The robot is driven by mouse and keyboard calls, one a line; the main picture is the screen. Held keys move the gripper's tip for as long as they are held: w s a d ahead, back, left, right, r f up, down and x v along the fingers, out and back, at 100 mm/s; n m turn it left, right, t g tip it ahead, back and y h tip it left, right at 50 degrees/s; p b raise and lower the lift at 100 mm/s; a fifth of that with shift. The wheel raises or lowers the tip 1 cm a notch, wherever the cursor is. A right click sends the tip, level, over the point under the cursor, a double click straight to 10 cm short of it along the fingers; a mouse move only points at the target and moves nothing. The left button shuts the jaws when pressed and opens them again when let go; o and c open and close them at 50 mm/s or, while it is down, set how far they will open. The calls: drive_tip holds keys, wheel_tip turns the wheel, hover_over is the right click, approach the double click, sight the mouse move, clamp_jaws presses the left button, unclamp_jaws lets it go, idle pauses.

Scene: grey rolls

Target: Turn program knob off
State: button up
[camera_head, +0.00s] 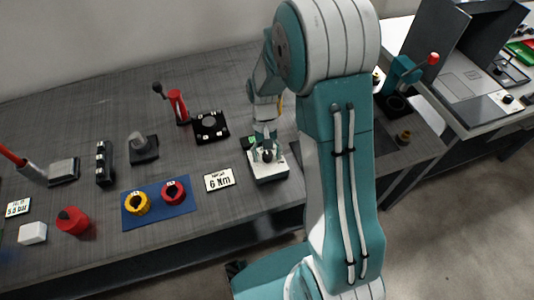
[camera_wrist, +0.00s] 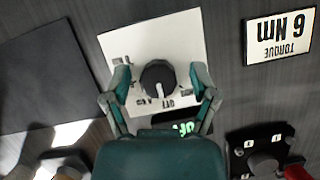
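The program knob (camera_wrist: 158,80) is a round black dial with a white pointer mark, on a white labelled plate (camera_wrist: 172,35). In the wrist view the pointer faces the lower edge, towards printing that looks like an upside-down OFF. A green-lit display (camera_wrist: 184,128) below it is partly hidden by my gripper. My gripper (camera_wrist: 161,82) is open, with one finger on each side of the knob and a visible gap to both. In the head view my gripper (camera_head: 266,146) points down over the knob (camera_head: 267,156) on its white box.
A "6 Nm" torque sign (camera_head: 219,179) lies left of the knob box. A black square device (camera_head: 210,126), a red lever (camera_head: 178,106) and a blue mat (camera_head: 158,219) with yellow and red rings are further left. Bare grey tabletop lies between them.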

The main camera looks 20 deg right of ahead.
drive_tip(key=v, duration=1.2)
idle(0.4)
drive_tip(key=s+r+n+t, duration=0.2)
drive_tip(key=s+r+t, duration=0.8)
drive_tip(key=s, duration=0.8)
wheel_tip(320, 180, up, 3)
drive_tip(key=shift+s+a+r+h, duration=0.15)
drive_tip(key=shift+s+a+h, duration=0.2)
drive_tip(key=shift+s+h, duration=0.05)
